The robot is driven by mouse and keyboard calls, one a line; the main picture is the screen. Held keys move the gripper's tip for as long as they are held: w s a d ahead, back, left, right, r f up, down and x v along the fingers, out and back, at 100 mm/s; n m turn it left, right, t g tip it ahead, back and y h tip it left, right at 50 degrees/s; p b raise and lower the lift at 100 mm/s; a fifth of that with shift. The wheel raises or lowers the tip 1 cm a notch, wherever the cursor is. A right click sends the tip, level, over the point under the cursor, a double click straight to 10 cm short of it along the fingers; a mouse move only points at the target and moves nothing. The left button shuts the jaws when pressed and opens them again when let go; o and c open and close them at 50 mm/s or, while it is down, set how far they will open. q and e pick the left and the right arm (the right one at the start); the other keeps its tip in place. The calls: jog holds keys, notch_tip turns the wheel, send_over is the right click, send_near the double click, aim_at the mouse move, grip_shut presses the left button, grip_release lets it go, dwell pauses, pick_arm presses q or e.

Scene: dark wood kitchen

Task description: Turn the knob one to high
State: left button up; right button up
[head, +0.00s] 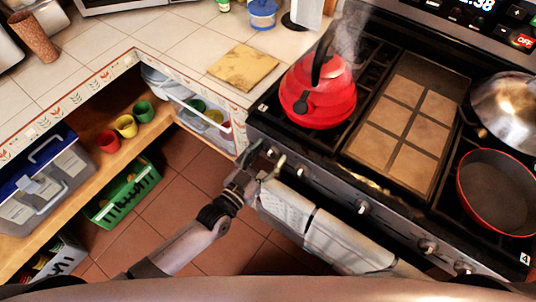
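The stove front carries a row of knobs, and the leftmost knob (272,152) is at the left end of the panel, below the red kettle. My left gripper (268,162) is right at this knob, with its fingers apart on either side of it. I cannot tell whether the fingers touch it, and the knob's marking is too small to read. A second knob (302,172) sits just to its right, with further knobs (363,207) along the panel. My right gripper is not in view.
A steaming red kettle (318,98) stands on the left burner. A red-rimmed pan (497,192) is on the right. Towels (340,242) hang on the front below the knobs, close to my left gripper. An open shelf (120,150) with cups is at left.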

pick_arm(q)
jog(key=c, duration=1)
jog(key=shift+o, duration=0.2)
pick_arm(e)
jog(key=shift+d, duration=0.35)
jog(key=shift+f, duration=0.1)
pick_arm(q)
jog(key=shift+w+a+f+n+b, duration=0.15)
jog(key=shift+n+b, duration=0.5)
jog(key=shift+n, duration=1.5)
jog(key=shift+w+a+f+n+b, duration=0.15)
jog(key=shift+n+b, duration=0.5)
jog(key=shift+n, duration=1.5)
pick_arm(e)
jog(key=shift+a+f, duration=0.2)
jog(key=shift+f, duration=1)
pick_arm(q)
jog(key=shift+s+r, duration=0.1)
jog(key=shift+r, duration=0.05)
jog(key=o, duration=1.1)
jog(key=shift+c, duration=0.2)
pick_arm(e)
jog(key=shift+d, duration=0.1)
